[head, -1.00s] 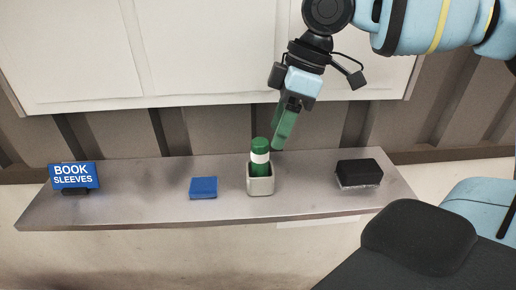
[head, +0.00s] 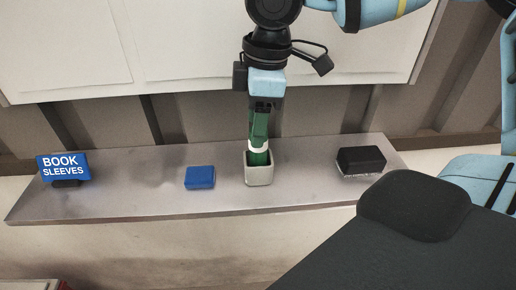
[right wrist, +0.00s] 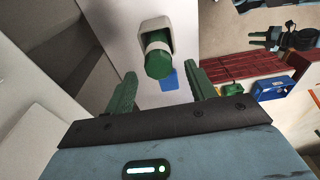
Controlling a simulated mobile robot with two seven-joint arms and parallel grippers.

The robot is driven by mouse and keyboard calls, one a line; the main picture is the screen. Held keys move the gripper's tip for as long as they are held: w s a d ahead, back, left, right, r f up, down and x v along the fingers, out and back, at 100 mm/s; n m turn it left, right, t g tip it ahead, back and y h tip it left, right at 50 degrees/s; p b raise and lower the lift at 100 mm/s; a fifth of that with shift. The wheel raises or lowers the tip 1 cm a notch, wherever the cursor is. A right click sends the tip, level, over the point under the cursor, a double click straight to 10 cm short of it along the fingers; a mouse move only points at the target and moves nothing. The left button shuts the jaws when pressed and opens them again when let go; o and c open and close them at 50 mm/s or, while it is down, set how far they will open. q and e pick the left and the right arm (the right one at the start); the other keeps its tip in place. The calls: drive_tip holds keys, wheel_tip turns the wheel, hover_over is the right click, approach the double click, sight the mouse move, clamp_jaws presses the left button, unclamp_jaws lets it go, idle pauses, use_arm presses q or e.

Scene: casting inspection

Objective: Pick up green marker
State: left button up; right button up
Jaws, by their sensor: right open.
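The green marker (head: 258,158), with a white band, stands upright in a small light-grey cup (head: 260,175) on the shelf. My right gripper (head: 259,135) is above the cup, pointing down, with its green fingers in front of the marker's upper part. In the right wrist view the marker's green end (right wrist: 158,64) faces the camera, and the cup (right wrist: 155,25) is around its lower part. The open fingers (right wrist: 163,82) stand on either side, with the marker between and slightly beyond the tips. I cannot tell whether they touch it.
On the metal shelf (head: 120,200), a blue block (head: 200,177) lies left of the cup and a black eraser-like block (head: 361,160) lies to its right. A blue "BOOK SLEEVES" sign (head: 63,168) stands at the left end. A white board (head: 190,45) is behind.

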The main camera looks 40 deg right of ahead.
sight(258, 154)
drive_tip(key=f, duration=0.4)
drive_tip(key=shift+s+d+f, duration=0.1)
drive_tip(key=shift+s+d, duration=0.05)
drive_tip(key=shift+d, duration=0.05)
drive_tip(key=shift+a+f, duration=0.1)
drive_tip(key=shift+f, duration=0.4)
drive_tip(key=c, duration=1)
